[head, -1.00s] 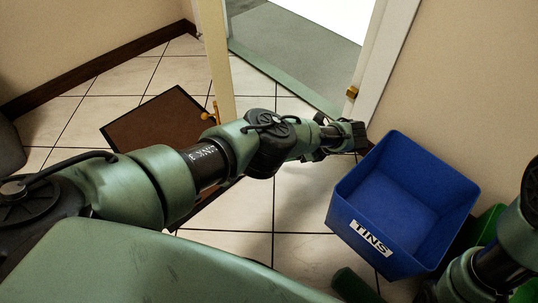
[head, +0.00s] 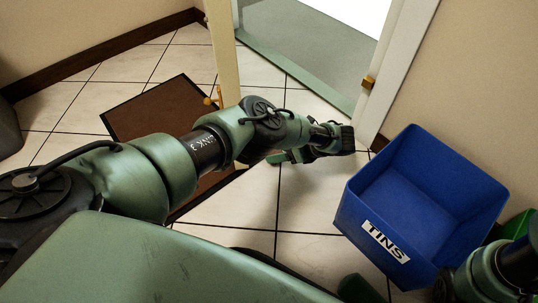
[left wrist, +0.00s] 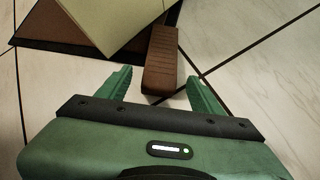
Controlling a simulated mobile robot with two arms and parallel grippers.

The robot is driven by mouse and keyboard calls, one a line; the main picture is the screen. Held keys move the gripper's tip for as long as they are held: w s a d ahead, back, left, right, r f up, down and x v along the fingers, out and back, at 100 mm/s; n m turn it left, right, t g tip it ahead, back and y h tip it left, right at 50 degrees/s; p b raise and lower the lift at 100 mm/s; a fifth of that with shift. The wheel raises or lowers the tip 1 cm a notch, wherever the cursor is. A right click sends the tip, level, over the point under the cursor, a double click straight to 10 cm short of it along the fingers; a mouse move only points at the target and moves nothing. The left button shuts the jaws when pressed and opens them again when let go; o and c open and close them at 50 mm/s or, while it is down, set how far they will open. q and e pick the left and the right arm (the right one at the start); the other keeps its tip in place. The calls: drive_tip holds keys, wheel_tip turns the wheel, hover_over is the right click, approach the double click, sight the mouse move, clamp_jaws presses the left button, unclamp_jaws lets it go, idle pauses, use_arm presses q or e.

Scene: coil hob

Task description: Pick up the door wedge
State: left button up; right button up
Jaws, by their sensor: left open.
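The door wedge (left wrist: 161,62) is a brown, ribbed block on the tiles in the left wrist view, beside the bottom corner of the pale door (left wrist: 112,18). Its near end lies between the green fingertips of my open left gripper (left wrist: 156,82), with a gap on each side. I cannot tell how high the fingers are above the floor. In the head view my left gripper (head: 285,157) shows partly below the wrist, and the wedge is hidden behind my left arm.
A blue bin (head: 375,215) labelled TINS stands on the right by the wall. A brown mat (head: 150,105) lies left of the door edge (head: 222,50), partly under the door. The doorway (head: 300,60) opens at the back. Tiles between mat and bin are clear.

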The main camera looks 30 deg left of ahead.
use_arm(q)
drive_tip(key=shift+a+f, duration=0.15)
drive_tip(key=c, duration=1.4)
clamp_jaws()
drive_tip(key=shift+r, duration=0.2)
